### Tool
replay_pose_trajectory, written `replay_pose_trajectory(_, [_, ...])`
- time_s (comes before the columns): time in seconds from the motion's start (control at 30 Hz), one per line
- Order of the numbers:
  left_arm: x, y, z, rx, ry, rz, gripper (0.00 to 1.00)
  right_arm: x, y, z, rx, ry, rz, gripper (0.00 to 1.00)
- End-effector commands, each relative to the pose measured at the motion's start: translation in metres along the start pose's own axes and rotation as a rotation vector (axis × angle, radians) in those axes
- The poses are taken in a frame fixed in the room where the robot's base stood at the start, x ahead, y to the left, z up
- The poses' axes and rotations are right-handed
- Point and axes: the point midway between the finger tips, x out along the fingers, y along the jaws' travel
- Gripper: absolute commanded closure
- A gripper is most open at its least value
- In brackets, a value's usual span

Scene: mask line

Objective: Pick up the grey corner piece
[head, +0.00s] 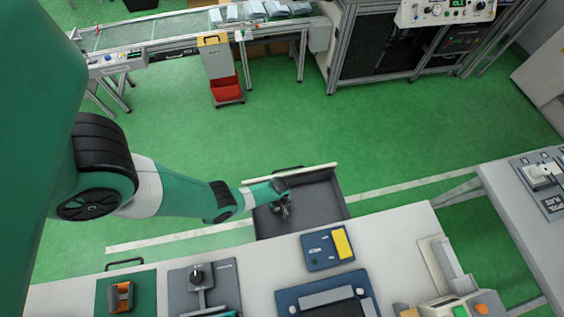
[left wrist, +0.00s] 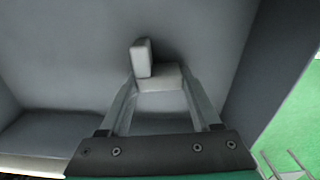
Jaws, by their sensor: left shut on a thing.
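The grey corner piece (left wrist: 142,58) is a small light-grey L-shaped block in the left wrist view, with one arm standing up and one lying across. My left gripper (head: 284,208) reaches down into the open dark-grey drawer (head: 328,197). In the left wrist view the two fingers of my left gripper (left wrist: 160,76) are shut on the piece's lower arm, with the drawer's grey floor and walls around it. Whether the piece touches the floor I cannot tell. In the head view the piece is too small to make out. My right gripper is not in view.
The drawer juts from the far side of the white bench (head: 400,240). On the bench are a blue tray with a yellow block (head: 342,243), a grey fixture plate (head: 228,285) and a green plate with an orange part (head: 121,297). Green floor lies beyond.

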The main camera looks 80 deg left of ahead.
Motion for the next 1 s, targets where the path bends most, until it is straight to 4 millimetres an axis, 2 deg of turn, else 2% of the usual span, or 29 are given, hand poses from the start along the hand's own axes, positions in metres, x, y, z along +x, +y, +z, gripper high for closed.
replay_pose_trajectory(0.03, [0.000,0.000,0.000,0.000,0.000,0.000,0.83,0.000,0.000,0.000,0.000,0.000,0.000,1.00])
replay_pose_trajectory(0.07, [0.000,0.000,0.000,0.000,0.000,0.000,0.88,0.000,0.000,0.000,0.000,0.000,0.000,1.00])
replay_pose_trajectory(0.37, [-0.003,0.000,0.000,0.000,0.000,0.000,0.88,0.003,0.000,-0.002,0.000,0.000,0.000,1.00])
replay_pose_trajectory(0.53, [-0.019,0.000,0.000,0.000,0.000,0.000,0.88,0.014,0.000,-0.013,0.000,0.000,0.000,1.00])
replay_pose_trajectory(0.63, [-0.039,0.000,0.000,0.000,0.000,0.000,0.88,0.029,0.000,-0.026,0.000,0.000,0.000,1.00])
replay_pose_trajectory(0.9, [-0.108,-0.053,-0.004,-0.004,-0.001,-0.002,0.88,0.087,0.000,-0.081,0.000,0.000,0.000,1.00])
replay_pose_trajectory(1.0, [-0.113,-0.085,-0.007,-0.008,-0.001,-0.003,0.88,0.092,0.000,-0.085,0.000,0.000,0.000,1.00])
